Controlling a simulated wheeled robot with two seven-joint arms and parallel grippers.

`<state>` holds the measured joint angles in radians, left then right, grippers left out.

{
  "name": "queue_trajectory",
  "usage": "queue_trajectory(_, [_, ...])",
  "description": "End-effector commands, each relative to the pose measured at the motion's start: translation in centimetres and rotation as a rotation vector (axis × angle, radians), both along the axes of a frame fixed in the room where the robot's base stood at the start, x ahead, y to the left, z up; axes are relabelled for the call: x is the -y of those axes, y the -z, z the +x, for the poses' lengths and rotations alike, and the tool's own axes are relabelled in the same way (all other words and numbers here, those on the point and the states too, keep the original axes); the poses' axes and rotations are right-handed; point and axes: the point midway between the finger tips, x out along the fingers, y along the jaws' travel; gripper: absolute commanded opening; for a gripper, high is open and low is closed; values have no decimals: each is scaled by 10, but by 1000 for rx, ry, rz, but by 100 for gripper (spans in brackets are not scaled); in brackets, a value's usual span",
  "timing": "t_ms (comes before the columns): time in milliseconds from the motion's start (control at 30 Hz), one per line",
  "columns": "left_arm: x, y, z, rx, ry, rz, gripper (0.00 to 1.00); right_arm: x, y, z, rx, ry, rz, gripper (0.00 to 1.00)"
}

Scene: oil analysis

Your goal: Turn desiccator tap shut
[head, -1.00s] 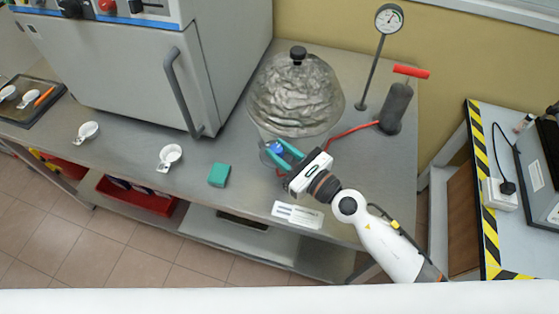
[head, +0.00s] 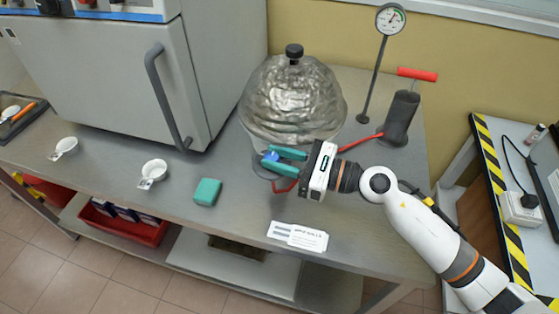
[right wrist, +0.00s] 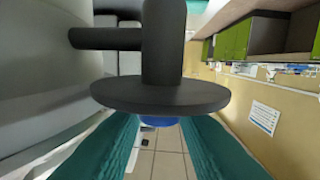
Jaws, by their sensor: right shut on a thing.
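The glass desiccator (head: 293,98), a clear dome with a black knob on top, stands on the metal bench. A small blue tap (head: 270,157) sits at its lower front. My right gripper (head: 277,161) has its teal fingers around the tap and is shut on it. In the right wrist view the blue tap (right wrist: 158,121) shows between the fingers, mostly hidden behind a dark disc and stem (right wrist: 160,95). The tap's exact angle is hard to make out. My left gripper is not in view.
A red hose runs from the desiccator to a hand pump (head: 401,115) with a red handle. A pressure gauge (head: 390,19) stands behind it. A grey oven (head: 110,75) is at left. A teal block (head: 206,192), white scoops (head: 153,172) and a label card (head: 298,236) lie on the bench.

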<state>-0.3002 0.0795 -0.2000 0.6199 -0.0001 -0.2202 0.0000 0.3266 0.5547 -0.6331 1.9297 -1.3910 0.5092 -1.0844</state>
Motion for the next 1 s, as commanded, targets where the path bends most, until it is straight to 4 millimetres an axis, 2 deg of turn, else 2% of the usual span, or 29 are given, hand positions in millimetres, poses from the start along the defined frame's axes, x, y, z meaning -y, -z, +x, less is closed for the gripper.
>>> queue_trajectory(233, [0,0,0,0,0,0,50,0,0,0,0,1,-1,4])
queue_trajectory(267, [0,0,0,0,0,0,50,0,0,0,0,1,0,30])
queue_trajectory(367, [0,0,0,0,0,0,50,0,0,0,0,1,0,47])
queue_trajectory(400, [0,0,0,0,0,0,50,0,0,0,0,1,0,49])
queue_trajectory(667, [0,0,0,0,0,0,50,1,0,0,0,1,0,49])
queue_trajectory(767, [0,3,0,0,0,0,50,7,2,-2,-1,2,-2,49])
queue_trajectory(867, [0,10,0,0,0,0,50,21,4,-7,-1,3,-3,49])
queue_trajectory(1000, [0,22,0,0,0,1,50,48,6,-19,-1,4,-5,49])
